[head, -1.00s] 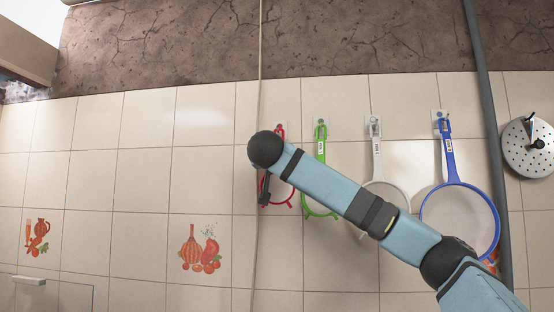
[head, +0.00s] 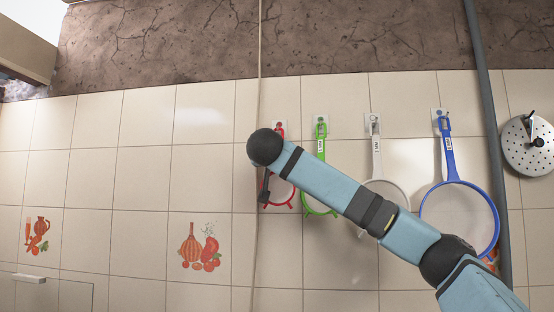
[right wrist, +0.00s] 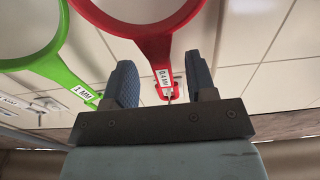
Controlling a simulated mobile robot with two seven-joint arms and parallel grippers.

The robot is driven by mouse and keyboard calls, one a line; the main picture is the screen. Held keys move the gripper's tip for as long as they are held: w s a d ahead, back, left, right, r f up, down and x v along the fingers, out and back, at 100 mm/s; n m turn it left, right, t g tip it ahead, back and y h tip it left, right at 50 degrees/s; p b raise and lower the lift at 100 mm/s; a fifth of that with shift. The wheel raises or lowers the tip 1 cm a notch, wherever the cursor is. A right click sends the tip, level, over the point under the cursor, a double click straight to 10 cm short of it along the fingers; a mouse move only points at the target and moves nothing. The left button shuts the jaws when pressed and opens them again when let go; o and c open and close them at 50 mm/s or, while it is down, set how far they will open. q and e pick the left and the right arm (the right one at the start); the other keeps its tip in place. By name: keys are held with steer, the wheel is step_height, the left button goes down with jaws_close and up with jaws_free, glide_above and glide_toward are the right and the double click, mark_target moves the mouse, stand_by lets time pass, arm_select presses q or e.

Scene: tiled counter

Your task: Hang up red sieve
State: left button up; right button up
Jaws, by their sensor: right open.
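The red sieve (head: 281,192) hangs against the tiled wall in the head view, partly hidden by my right arm. A hook plate (head: 279,127) shows at its top. In the right wrist view its red handle (right wrist: 156,52) passes between the two fingers of my right gripper (right wrist: 160,62). The fingers are open, with a gap on both sides of the handle. The handle's end loop (right wrist: 170,92) appears to be at the hook; the exact contact is too small to tell. In the head view my right gripper (head: 265,186) shows only as a dark piece beside the sieve. My left gripper is not in view.
A green sieve (head: 320,148) hangs close to the right of the red one, also near the left finger in the wrist view (right wrist: 62,72). A white sieve (head: 376,150), a blue sieve (head: 448,160) and a round metal strainer (head: 528,150) hang further right. A grey pipe (head: 487,100) runs down the wall.

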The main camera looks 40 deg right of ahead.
steer(key=b+v, duration=0.4)
steer(key=v, duration=0.9)
steer(key=shift+a, duration=0.3)
steer(key=shift+s, duration=0.15)
steer(key=shift+b+v, duration=0.35)
steer(key=shift+v, duration=1.7)
jaws_close()
